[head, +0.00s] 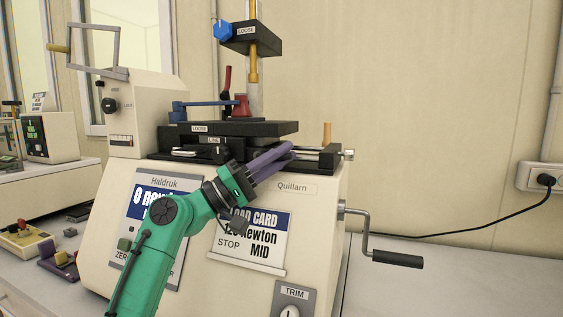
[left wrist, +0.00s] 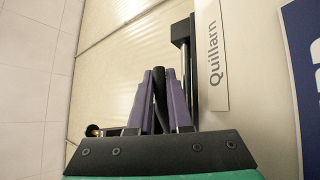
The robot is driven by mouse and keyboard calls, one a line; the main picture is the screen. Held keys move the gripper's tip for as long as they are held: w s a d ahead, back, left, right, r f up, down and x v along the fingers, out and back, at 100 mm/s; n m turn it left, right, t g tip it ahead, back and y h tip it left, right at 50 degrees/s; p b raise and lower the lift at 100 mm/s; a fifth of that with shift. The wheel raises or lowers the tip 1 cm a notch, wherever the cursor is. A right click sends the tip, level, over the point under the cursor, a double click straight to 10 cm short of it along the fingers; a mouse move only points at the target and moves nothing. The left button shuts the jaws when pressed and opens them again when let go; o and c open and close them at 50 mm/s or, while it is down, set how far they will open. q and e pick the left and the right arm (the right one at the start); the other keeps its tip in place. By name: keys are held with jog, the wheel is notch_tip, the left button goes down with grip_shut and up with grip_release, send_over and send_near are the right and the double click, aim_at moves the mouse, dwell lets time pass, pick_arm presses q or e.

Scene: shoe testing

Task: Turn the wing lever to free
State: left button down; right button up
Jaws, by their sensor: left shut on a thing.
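The cream testing machine (head: 322,215) stands on the bench, with a black slide stage (head: 232,129) on top marked LOOSE. My left gripper (head: 286,149) reaches in from the lower left to the front of the slide. Its purple fingers are closed around a black bar-like piece, taken as the wing lever (left wrist: 160,92). In the left wrist view that lever shows between the two fingers of the left gripper (left wrist: 158,72). In the head view the fingers hide it, so its full shape and angle cannot be told. My right gripper is in neither view.
A blue lever (head: 205,103) and red clamp (head: 241,104) sit above the stage, under a black block with a blue knob (head: 223,30). A load card (head: 254,238) is behind my wrist. A crank (head: 397,258) sticks out right. Smaller devices stand at left.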

pick_arm(q)
jog(key=shift+r+n+t+h+b, duration=0.1)
jog(key=shift+n+t+h+b, duration=0.2)
jog(key=shift+n+t, duration=0.4)
jog(key=shift+r+n+t, duration=0.4)
jog(key=shift+n+t, duration=0.5)
jog(key=shift+n, duration=0.2)
jog(key=shift+w+a+r+n+t+y, duration=0.15)
jog(key=shift+r+n+t+y, duration=0.1)
jog(key=shift+n+t, duration=0.65)
jog(key=shift+a+r+n+t+y, duration=0.15)
jog(key=shift+r+n+t+y, duration=0.15)
jog(key=shift+n+t, duration=0.6)
jog(key=shift+w+a+r+n+t+y, duration=0.15)
jog(key=shift+r+n+t+y, duration=0.1)
jog(key=shift+n+t, duration=0.6)
jog(key=shift+s, duration=0.1)
jog(key=c, duration=1.1)
grip_release()
